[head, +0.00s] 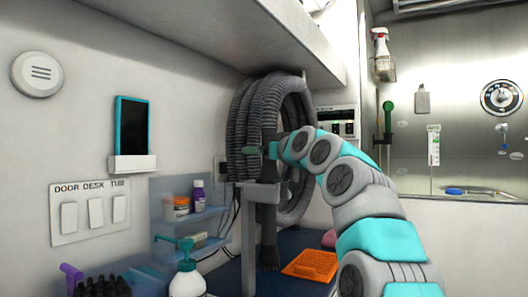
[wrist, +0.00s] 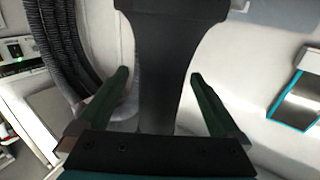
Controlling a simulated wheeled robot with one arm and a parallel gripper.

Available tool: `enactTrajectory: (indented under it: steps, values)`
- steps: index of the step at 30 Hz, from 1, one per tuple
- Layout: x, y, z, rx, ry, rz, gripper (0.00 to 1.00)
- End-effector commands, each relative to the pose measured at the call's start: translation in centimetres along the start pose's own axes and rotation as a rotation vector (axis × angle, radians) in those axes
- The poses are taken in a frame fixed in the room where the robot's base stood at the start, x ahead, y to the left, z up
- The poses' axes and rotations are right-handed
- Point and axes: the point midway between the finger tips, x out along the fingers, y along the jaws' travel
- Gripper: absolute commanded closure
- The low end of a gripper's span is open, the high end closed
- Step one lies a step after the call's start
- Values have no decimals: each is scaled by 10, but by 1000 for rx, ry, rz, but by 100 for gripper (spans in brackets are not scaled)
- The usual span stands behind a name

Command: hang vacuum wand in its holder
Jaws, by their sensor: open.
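The dark vacuum wand (head: 268,230) stands upright beside the coiled hose, its wider end low near the blue surface. A grey bracket (head: 262,190), seemingly the holder, is at its middle; I cannot tell whether the wand is seated in it. My gripper (head: 262,150) is at the wand's upper part, in front of the hose. In the wrist view, my gripper (wrist: 158,92) is open, with its green fingers on either side of the black wand (wrist: 165,65) and gaps showing on both sides. My gripper partly hides the wand's top in the head view.
The grey ribbed hose (head: 250,110) hangs in a coil just behind. A wall shelf (head: 185,215) with bottles is left of the bracket. A pump bottle (head: 187,275) and an orange mat (head: 310,265) are lower down. An overhead cabinet (head: 250,35) limits room above.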

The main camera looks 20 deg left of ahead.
Motion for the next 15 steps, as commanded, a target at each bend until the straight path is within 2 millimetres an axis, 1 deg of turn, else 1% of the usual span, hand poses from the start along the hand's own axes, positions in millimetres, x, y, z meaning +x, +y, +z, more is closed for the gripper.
enactTrajectory:
  steps: [8,15]
  values:
    - [-1,0,0,0,1,0,0]
    - [-11,0,1,0,2,0,0]
